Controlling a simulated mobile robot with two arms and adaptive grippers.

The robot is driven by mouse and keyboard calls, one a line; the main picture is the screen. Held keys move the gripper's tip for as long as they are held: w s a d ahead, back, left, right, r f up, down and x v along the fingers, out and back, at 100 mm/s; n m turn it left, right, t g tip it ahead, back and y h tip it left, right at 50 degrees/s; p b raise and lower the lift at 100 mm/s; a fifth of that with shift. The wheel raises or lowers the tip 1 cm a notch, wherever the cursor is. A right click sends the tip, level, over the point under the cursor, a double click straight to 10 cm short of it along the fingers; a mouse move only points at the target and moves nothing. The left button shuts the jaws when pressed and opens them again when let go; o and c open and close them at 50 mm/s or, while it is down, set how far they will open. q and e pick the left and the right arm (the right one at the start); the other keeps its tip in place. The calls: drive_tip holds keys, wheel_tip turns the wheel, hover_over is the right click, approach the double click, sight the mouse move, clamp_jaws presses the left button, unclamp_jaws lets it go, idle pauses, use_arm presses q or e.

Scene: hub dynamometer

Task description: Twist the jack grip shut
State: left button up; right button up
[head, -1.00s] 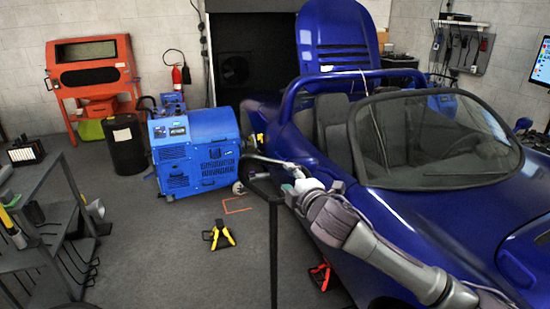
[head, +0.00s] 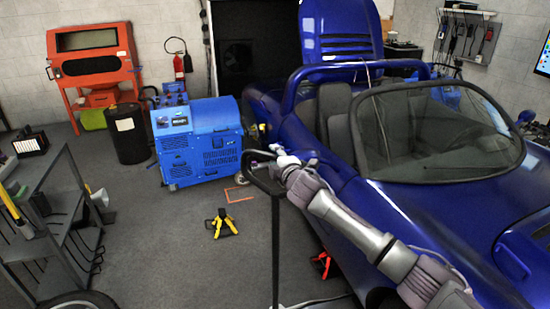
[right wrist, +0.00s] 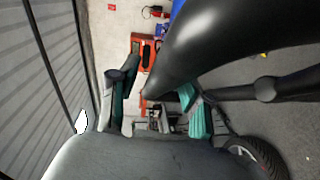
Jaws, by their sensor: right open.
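The jack grip appears to be the black looped handle (head: 260,178) on top of a tall dark post (head: 275,250) beside the blue car. My right gripper (head: 268,155) is at the far upper side of this loop. In the right wrist view, the gripper (right wrist: 160,108) is open, its teal-padded fingers apart. The thick black bar of the handle (right wrist: 215,45) fills the upper middle and reaches toward the gap between the fingers. I cannot tell whether they touch it. The foot of the post is out of frame. My left gripper is not in view.
The blue car (head: 350,215) stands close along the right. A blue machine (head: 205,145) is behind the handle. A yellow jack stand (head: 221,222) and a red one (head: 324,264) are on the floor.

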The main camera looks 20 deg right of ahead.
clamp_jaws()
idle(0.4)
drive_tip(key=m+h+b, duration=0.2)
drive_tip(key=shift+a+f+h+b, duration=0.15)
drive_tip(key=shift+f+h+b, duration=0.05)
drive_tip(key=shift+h+b, duration=0.1)
drive_tip(key=m+g+h+b, duration=0.1)
drive_tip(key=m+h+b, duration=0.3)
drive_tip(key=h, duration=0.1)
drive_tip(key=shift+g+h, duration=0.3)
drive_tip(key=shift+g, duration=0.1)
drive_tip(key=shift+r+m+g+h+b, duration=0.15)
drive_tip(key=shift+m+g+h+b, duration=1.15)
drive_tip(key=shift+m+h+b, duration=0.5)
